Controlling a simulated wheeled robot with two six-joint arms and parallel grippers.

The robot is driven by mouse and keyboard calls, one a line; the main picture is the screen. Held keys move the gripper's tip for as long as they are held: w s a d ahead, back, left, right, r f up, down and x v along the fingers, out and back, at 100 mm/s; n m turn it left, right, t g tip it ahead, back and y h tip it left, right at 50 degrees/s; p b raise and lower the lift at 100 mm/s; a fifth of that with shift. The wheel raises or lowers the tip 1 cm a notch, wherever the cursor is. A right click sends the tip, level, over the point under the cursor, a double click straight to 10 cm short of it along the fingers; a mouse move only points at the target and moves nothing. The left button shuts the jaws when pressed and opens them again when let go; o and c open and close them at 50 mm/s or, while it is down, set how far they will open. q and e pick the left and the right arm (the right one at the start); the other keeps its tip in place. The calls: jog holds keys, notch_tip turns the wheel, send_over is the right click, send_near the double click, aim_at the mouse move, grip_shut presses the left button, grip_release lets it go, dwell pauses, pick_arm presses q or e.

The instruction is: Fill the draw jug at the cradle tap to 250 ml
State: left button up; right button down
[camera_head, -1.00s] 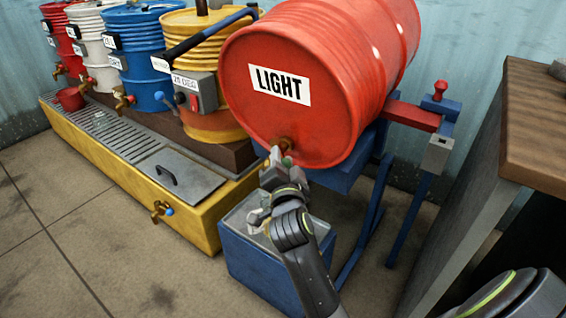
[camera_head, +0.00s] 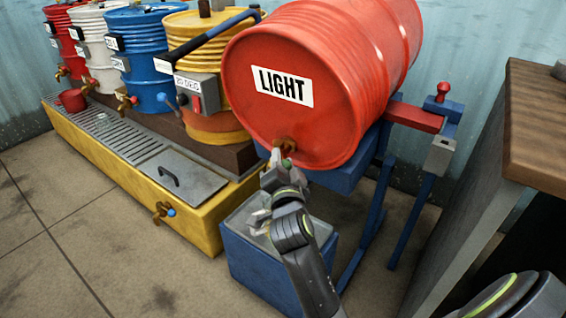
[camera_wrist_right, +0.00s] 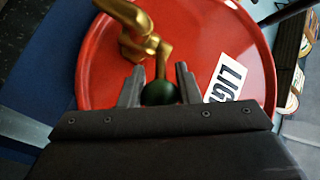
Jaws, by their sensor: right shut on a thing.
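A red drum (camera_head: 335,85) marked LIGHT lies on its side on a blue cradle (camera_head: 340,177). Its brass tap (camera_head: 286,145) is low on the front face and also shows in the right wrist view (camera_wrist_right: 140,40). My right gripper (camera_head: 279,161) is at this tap. In the wrist view its fingers (camera_wrist_right: 158,85) are closed around a dark green knob (camera_wrist_right: 159,93) on the tap. Below stands a blue box (camera_head: 265,262) with a grey top. A pale, glassy shape (camera_head: 258,222) on it, partly behind my arm, may be the jug; its fill level cannot be read.
A yellow trough (camera_head: 130,185) with a grating and brass tap (camera_head: 162,211) runs along the left, under several upright drums. A red cup (camera_head: 72,100) stands on it. A wooden-topped bench (camera_head: 540,120) is at the right. The floor at front left is clear.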

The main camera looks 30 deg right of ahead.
jog(key=shift+r, duration=0.25)
jog(key=c, duration=1.5)
grip_release()
jog(key=o, duration=0.4)
jog(key=shift+w+a+f, duration=0.1)
jog(key=shift+w, duration=0.05)
jog(key=shift+o, duration=0.2)
jog(key=shift+f, duration=0.15)
